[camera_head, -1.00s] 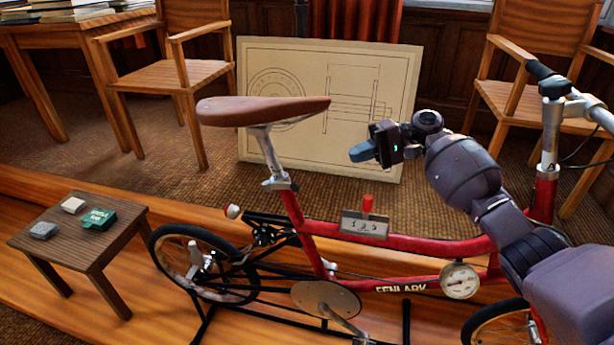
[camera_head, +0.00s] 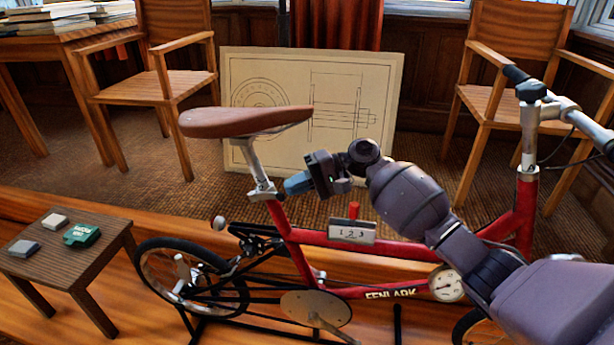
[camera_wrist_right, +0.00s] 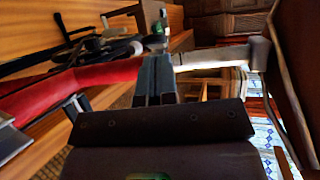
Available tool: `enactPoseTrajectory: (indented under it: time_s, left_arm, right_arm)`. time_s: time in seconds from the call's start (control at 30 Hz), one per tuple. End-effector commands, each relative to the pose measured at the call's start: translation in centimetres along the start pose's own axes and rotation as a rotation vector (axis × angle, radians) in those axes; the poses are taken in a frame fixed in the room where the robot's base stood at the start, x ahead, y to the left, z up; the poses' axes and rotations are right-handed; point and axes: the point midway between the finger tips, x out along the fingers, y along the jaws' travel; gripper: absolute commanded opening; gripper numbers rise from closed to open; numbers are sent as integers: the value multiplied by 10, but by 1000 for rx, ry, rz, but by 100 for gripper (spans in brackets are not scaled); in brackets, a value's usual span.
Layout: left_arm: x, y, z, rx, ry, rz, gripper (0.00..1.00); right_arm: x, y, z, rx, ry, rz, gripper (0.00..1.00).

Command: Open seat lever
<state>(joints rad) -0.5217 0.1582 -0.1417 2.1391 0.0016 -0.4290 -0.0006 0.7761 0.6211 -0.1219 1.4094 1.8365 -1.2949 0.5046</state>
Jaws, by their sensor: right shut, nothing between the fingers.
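The red bicycle (camera_head: 385,243) stands with its brown saddle (camera_head: 245,121) on a silver seat post (camera_head: 258,156). The silver seat clamp (camera_head: 264,189), where the seat lever belongs, is at the post's foot; I cannot make out whether the lever is open or shut. My right gripper (camera_head: 288,187) is shut and empty, its blue fingertips just right of the clamp. In the right wrist view my fingers (camera_wrist_right: 154,82) are together and point at the seat post (camera_wrist_right: 215,56) and red tube (camera_wrist_right: 70,82); they hide part of the joint. My left gripper is not in view.
A number box with a red knob (camera_head: 352,231) sits on the frame tube below my right arm. A small table (camera_head: 95,257) with several small items stands left of the rear wheel. A drawing board (camera_head: 385,75) and chairs stand behind.

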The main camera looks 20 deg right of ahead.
Motion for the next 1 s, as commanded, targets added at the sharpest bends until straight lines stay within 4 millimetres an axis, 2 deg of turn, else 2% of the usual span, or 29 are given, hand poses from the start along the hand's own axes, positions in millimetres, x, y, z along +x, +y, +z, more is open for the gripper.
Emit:
enactPoseTrajectory:
  time_s: [0.17,0.53,0.8,1.0]
  left_arm:
    - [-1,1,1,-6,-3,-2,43]
    - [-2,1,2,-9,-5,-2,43]
    - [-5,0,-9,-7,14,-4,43]
    - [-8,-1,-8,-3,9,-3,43]
  right_arm:
    - [6,0,6,0,1,-1,0]
    - [7,1,7,1,1,0,0]
    - [16,-6,10,-7,39,1,0]
    - [22,-6,11,-7,60,2,0]
